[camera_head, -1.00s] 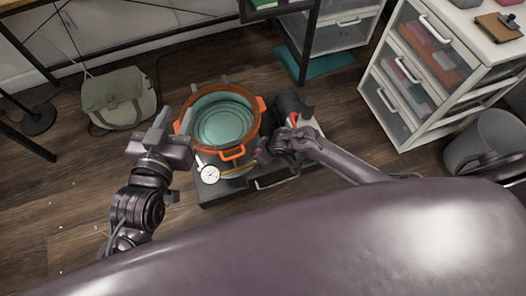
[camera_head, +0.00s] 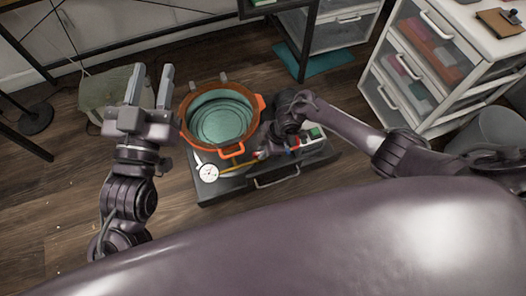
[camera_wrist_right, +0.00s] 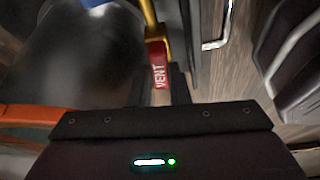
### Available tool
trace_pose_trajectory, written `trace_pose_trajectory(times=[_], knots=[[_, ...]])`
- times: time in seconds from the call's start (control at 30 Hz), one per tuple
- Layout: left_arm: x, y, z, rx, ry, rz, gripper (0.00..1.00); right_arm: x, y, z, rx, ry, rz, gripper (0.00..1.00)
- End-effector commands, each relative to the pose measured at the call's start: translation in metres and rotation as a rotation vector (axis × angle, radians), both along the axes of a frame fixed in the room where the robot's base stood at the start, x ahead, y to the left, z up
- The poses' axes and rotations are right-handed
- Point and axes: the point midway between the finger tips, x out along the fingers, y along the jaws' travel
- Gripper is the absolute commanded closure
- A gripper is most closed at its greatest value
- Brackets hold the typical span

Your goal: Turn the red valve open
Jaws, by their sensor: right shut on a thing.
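The red valve handle, marked VENT (camera_wrist_right: 158,65), sits on a yellow pipe in the right wrist view, between the fingers of my right gripper. My right gripper (camera_head: 263,148) is shut on it, low beside the orange-rimmed pot (camera_head: 222,118). In the head view the handle is mostly hidden by the hand. My left gripper (camera_head: 151,85) is open and empty, left of the pot, with its two fingers pointing away from me.
A white dial gauge (camera_head: 208,172) is at the front of the dark base (camera_head: 235,188) under the pot. A green bag (camera_head: 105,88) lies behind my left gripper. A white drawer unit (camera_head: 415,75) and a grey bin (camera_head: 500,135) stand on the right.

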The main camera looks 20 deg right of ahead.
Motion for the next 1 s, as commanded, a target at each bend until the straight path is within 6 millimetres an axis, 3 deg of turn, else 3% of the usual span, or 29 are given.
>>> trace_pose_trajectory(times=[0.2,0.4,0.6,0.97,1.0], knots=[[-0.014,0.009,0.056,-0.107,-0.263,0.007,0.64,0.001,-0.001,-0.002,-0.002,-0.001,0.105,1.0],[-0.028,0.016,0.085,-0.164,-0.405,0.009,0.64,0.001,-0.001,-0.001,-0.003,0.0,0.16,1.0],[-0.034,0.019,0.096,-0.186,-0.459,0.009,0.64,0.001,-0.001,-0.001,-0.002,0.001,0.182,1.0],[-0.034,0.019,0.097,-0.188,-0.465,0.009,0.64,0.001,-0.001,-0.001,-0.002,0.0,0.185,1.0],[-0.034,0.019,0.097,-0.188,-0.464,0.01,0.64,0.001,0.0,-0.001,-0.002,0.001,0.184,0.8]])
